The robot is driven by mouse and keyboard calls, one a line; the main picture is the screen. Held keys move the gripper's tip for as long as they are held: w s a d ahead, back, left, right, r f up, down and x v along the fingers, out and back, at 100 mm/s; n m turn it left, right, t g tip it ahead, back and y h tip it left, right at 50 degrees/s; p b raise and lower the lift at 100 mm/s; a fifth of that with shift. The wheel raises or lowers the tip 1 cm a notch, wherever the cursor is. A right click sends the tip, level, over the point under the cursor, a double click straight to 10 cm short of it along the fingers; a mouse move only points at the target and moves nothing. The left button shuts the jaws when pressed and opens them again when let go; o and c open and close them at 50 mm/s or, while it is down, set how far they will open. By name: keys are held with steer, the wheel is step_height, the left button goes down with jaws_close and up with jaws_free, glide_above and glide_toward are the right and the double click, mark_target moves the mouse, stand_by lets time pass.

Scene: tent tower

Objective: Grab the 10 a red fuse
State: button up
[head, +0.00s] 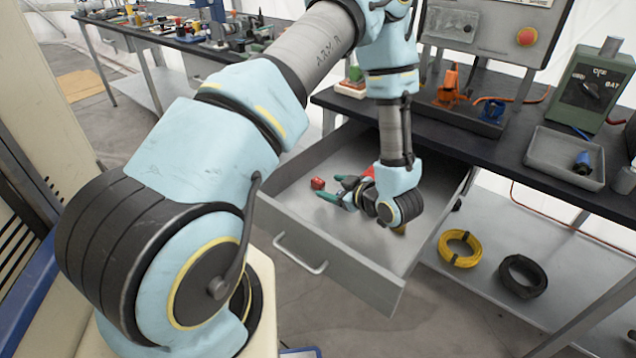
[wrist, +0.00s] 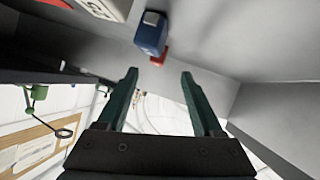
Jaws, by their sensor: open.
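My gripper (head: 330,187) is open inside the pulled-out grey drawer (head: 357,262), with its green fingers pointing left in the head view. A small red block (head: 318,183), possibly the fuse, lies just past the fingertips on the drawer floor. In the wrist view my gripper (wrist: 159,74) has nothing between its fingers. A small red piece (wrist: 158,58) shows just beyond the fingertips, partly hidden by a blue block (wrist: 151,34). I cannot read any rating on the red piece. Another red thing (head: 367,173) shows behind my gripper in the head view, partly covered.
The drawer walls are close around my gripper. A white-and-red labelled box (wrist: 105,8) is near the left finger side in the wrist view. The dark workbench (head: 480,140) overhangs the drawer's back. Yellow cable (head: 460,248) and black cable (head: 523,276) coils lie to the right.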

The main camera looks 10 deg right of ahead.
mark_target(319, 182)
steer(key=shift+p+x, duration=1)
steer(key=shift+x, duration=2.05)
steer(key=shift+w+r, duration=0.15)
steer(key=shift+r, duration=0.05)
steer(key=shift+c, duration=0.3)
jaws_close()
